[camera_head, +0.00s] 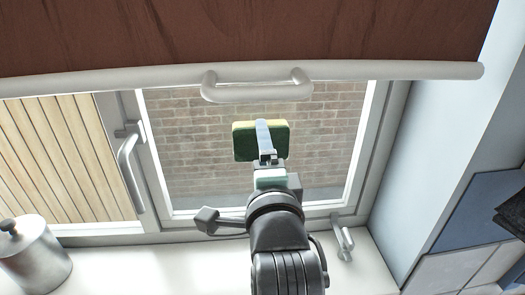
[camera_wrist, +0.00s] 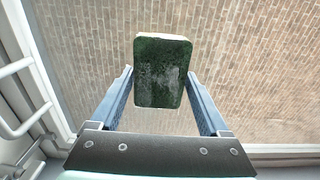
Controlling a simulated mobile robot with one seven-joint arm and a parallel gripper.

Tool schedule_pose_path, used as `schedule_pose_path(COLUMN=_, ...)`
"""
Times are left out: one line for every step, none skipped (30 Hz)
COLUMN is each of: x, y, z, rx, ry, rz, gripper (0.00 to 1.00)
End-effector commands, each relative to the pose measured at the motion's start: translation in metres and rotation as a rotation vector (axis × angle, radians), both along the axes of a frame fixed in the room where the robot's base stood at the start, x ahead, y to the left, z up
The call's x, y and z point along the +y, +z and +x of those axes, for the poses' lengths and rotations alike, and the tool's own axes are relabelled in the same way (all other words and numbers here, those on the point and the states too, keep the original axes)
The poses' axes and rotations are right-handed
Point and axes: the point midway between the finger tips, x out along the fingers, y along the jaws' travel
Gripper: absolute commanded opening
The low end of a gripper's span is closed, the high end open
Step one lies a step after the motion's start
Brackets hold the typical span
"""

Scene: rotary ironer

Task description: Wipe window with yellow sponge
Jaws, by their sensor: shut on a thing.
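In the wrist view the sponge (camera_wrist: 160,75) sits between the two blue fingers, green side toward the camera. My gripper (camera_head: 264,135) is shut on it. The window (camera_head: 330,150) has a clear pane with a brick wall behind it. I cannot tell whether the sponge touches the glass.
A rolled blind (camera_head: 400,70) with a white handle (camera_head: 257,92) hangs across the window's top. A window handle (camera_head: 130,165) stands at the left frame, another handle (camera_head: 343,240) at the lower right. A metal canister (camera_head: 35,258) stands on the white sill (camera_head: 160,270).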

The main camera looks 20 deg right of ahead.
Motion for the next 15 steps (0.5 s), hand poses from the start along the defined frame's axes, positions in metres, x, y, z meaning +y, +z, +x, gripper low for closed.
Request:
schedule_pose_path(x=0.000, y=0.000, z=0.001, rx=-0.001, ry=0.000, rz=0.000, gripper=0.35)
schedule_pose_path(x=0.000, y=0.001, z=0.002, rx=-0.001, ry=0.000, rz=0.000, gripper=0.35)
schedule_pose_path(x=-0.001, y=0.001, z=0.002, rx=-0.001, ry=0.000, rz=0.000, gripper=0.35)
schedule_pose_path(x=-0.001, y=0.000, z=0.003, rx=-0.001, ry=0.000, rz=0.000, gripper=0.35)
schedule_pose_path(x=-0.001, y=0.000, z=0.004, rx=-0.001, ry=0.000, rz=0.000, gripper=0.35)
schedule_pose_path(x=-0.001, y=0.000, z=0.004, rx=0.000, ry=0.000, rz=0.000, gripper=0.35)
schedule_pose_path(x=-0.001, y=0.000, z=0.005, rx=0.000, ry=0.000, rz=0.000, gripper=0.35)
schedule_pose_path(x=-0.002, y=0.000, z=0.005, rx=0.000, ry=0.000, rz=0.000, gripper=0.35)
schedule_pose_path(x=-0.002, y=0.000, z=0.006, rx=0.000, ry=0.000, rz=0.000, gripper=0.35)
schedule_pose_path(x=-0.002, y=0.000, z=0.006, rx=0.000, ry=0.000, rz=0.000, gripper=0.35)
schedule_pose_path(x=-0.002, y=0.000, z=0.005, rx=0.000, ry=0.000, rz=0.000, gripper=0.35)
schedule_pose_path(x=-0.004, y=0.000, z=0.005, rx=0.000, ry=-0.001, rz=0.000, gripper=0.35)
schedule_pose_path(x=-0.005, y=0.000, z=0.004, rx=0.001, ry=-0.002, rz=0.000, gripper=0.35)
schedule_pose_path(x=-0.007, y=0.000, z=0.004, rx=0.001, ry=-0.002, rz=0.000, gripper=0.35)
schedule_pose_path(x=-0.011, y=0.000, z=0.003, rx=0.001, ry=-0.002, rz=0.001, gripper=0.35)
